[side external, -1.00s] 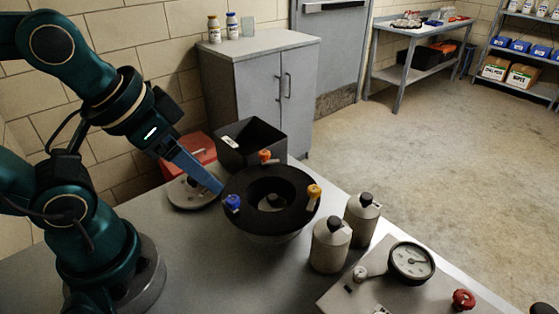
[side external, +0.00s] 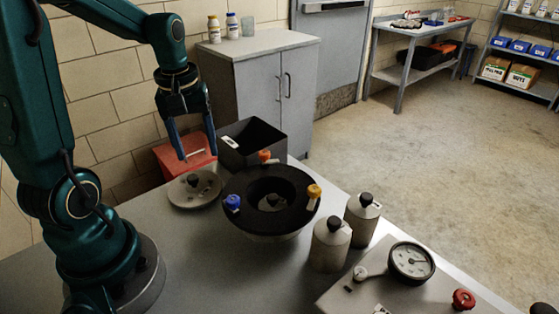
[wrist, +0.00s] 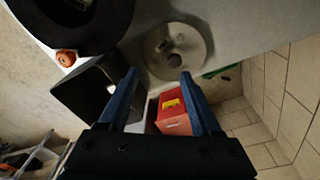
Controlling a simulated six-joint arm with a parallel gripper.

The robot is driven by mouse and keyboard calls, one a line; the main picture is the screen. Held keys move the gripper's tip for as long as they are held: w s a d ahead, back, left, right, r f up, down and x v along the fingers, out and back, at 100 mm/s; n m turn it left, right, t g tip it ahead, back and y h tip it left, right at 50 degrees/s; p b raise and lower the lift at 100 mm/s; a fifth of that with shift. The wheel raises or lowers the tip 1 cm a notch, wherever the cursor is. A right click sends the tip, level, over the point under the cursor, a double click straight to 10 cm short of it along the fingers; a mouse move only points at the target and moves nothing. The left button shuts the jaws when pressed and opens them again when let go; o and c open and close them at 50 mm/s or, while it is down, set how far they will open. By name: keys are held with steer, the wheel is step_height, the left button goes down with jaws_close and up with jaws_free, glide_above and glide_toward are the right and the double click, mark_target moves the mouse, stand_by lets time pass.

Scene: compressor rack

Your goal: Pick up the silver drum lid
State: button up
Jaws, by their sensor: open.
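The silver drum lid (side external: 208,192) is a round, flat disc with a dark knob (side external: 193,180) at its middle. It lies on the grey table beside the black-rimmed drum (side external: 240,215). In the wrist view the lid (wrist: 160,55) shows ahead of the fingertips, with its knob (wrist: 175,61) facing me. My gripper (side external: 198,158) points down with its two blue fingers apart and empty, above and slightly behind the lid. In the wrist view the gripper (wrist: 158,74) frames the space just short of the lid. I see no contact with it.
A black open bin (side external: 262,150) and a red box (side external: 160,156) stand behind the lid. The drum's rim carries blue (side external: 232,202), red-orange (side external: 265,156) and yellow-orange (side external: 314,191) clamps. Two canisters (side external: 328,250) and a gauge panel (side external: 385,285) stand to the right.

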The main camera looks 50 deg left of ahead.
mark_target(192, 177)
steer(key=shift+s+a+f+n+g+h, duration=0.2)
steer(key=shift+s+a+f+n, duration=0.1)
steer(key=shift+s+a+f, duration=0.25)
steer(key=shift+s+a+f+n+g+h, duration=0.1)
steer(key=shift+s+a+f+n+g, duration=0.15)
steer(key=shift+a+f, duration=0.35)
steer(key=shift+d+f, duration=0.15)
steer(key=shift+f, duration=2.3)
steer(key=shift+c, duration=0.3)
jaws_close()
